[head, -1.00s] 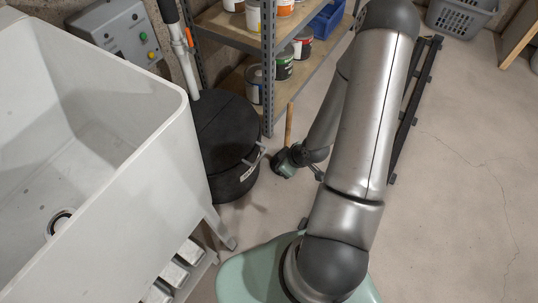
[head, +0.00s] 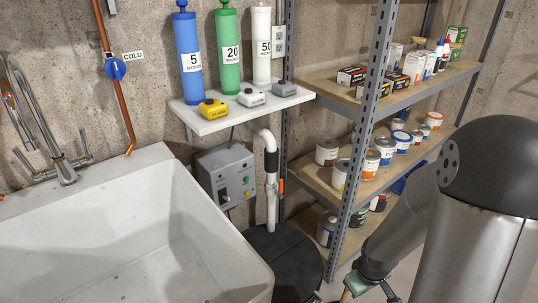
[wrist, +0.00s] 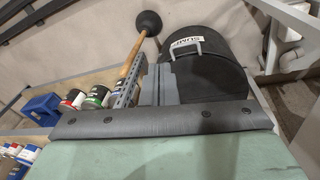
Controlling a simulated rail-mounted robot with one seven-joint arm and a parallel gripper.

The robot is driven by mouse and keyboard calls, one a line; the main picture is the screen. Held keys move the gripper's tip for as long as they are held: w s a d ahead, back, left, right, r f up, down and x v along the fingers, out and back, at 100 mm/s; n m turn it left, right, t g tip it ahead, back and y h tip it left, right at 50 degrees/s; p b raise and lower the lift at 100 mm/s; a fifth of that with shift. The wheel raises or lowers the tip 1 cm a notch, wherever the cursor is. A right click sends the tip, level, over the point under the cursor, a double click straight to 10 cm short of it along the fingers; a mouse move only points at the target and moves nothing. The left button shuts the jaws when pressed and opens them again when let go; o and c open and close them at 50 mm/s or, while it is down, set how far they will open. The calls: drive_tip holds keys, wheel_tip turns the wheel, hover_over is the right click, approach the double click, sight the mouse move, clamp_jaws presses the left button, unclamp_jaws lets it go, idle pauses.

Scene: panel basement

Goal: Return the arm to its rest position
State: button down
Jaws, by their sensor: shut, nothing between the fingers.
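My arm (head: 478,250) stands at the right of the head view, its large dark joint in front of the shelf unit. In the wrist view my gripper (wrist: 160,82) shows its grey fingers together, with nothing between them. Beyond the fingers is a black lidded sump basin (wrist: 212,68) with a white label. A plunger (wrist: 148,22) with a wooden handle is just left of the fingers and appears apart from them. In the head view the fingertips are not clear at the lower edge.
A white sink (head: 200,235) fills the lower left. The sump basin also shows in the head view (head: 285,262), beside a metal shelf unit (head: 355,195) with cans and boxes. A wall shelf (head: 245,112) holds filter cartridges and small alarm boxes. Bare floor is barely visible here.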

drive_tip(key=s+a+r+m+p, duration=0.1)
drive_tip(key=s+a+r+p, duration=0.2)
drive_tip(key=r, duration=0.8)
drive_tip(key=s+a+r+m+g+p, duration=0.1)
drive_tip(key=s+a+r+p, duration=0.3)
drive_tip(key=r, duration=0.7)
drive_tip(key=s+a+r+m+y+p, duration=0.1)
drive_tip(key=s+a+r+m+p, duration=0.1)
drive_tip(key=r+p, duration=0.5)
wheel_tip(320, 180, up, 4)
drive_tip(key=s+a, duration=0.1)
drive_tip(key=s, duration=0.1)
drive_tip(key=shift+s+a+r, duration=0.2)
drive_tip(key=shift+s+a, duration=0.1)
drive_tip(key=shift+a, duration=0.05)
wheel_tip(320, 180, down, 20)
drive_tip(key=d+g+b, duration=0.1)
drive_tip(key=b, duration=1.7)
drive_tip(key=shift+f+m+b, duration=0.2)
drive_tip(key=shift+m+b, duration=0.1)
drive_tip(key=shift+b, duration=0.1)
